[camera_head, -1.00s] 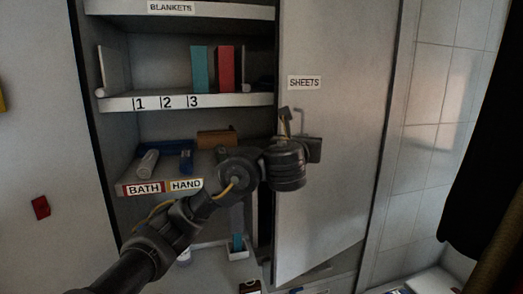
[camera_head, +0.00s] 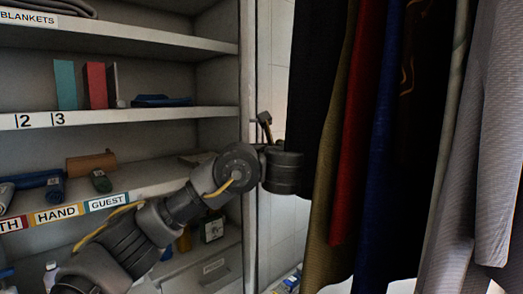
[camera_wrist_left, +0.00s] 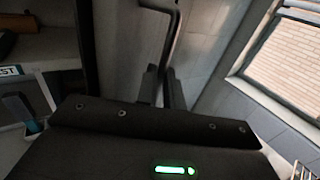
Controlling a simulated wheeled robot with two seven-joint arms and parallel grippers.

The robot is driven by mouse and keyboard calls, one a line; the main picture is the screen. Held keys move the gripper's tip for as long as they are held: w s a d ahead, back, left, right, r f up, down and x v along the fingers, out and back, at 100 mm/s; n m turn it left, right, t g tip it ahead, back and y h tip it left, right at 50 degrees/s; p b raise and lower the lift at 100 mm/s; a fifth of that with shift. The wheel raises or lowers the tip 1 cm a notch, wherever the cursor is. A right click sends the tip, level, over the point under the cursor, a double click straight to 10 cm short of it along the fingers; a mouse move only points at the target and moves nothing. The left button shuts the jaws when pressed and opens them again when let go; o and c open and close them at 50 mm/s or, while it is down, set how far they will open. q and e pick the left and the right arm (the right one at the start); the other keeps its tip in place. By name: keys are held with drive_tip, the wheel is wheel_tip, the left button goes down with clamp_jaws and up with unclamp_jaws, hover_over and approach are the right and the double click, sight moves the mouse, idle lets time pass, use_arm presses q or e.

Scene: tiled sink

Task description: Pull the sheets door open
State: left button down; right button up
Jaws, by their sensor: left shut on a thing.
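The sheets door is a grey panel (camera_wrist_left: 125,40) filling the middle of the left wrist view. Its dark bar handle (camera_wrist_left: 172,30) stands out from it and runs down to my left gripper (camera_wrist_left: 164,88). The gripper is shut on the handle; the exact contact is hard to see. In the head view my left gripper (camera_head: 265,122) is at the right side of the cabinet, its tips small and dark. The door's face and SHEETS label do not show there. My right gripper is not in view.
The open cabinet has shelves (camera_head: 140,113) with books and rolled items. A GUEST label (camera_head: 107,202) is on a lower shelf. Hanging clothes (camera_head: 385,130) fill the right, close beside my left wrist. The left wrist view shows a brick-patterned window (camera_wrist_left: 290,55) at right.

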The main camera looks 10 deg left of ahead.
use_arm(q)
drive_tip(key=shift+a+r, duration=0.15)
drive_tip(key=shift+r, duration=0.2)
drive_tip(key=c, duration=2)
unclamp_jaws()
drive_tip(key=shift+o, duration=1.4)
drive_tip(key=shift+w+f, duration=0.1)
drive_tip(key=shift+w, duration=0.1)
drive_tip(key=shift+o, duration=0.9)
drive_tip(key=shift+w+f, duration=0.25)
drive_tip(key=b+v, duration=0.4)
drive_tip(key=v, duration=0.7)
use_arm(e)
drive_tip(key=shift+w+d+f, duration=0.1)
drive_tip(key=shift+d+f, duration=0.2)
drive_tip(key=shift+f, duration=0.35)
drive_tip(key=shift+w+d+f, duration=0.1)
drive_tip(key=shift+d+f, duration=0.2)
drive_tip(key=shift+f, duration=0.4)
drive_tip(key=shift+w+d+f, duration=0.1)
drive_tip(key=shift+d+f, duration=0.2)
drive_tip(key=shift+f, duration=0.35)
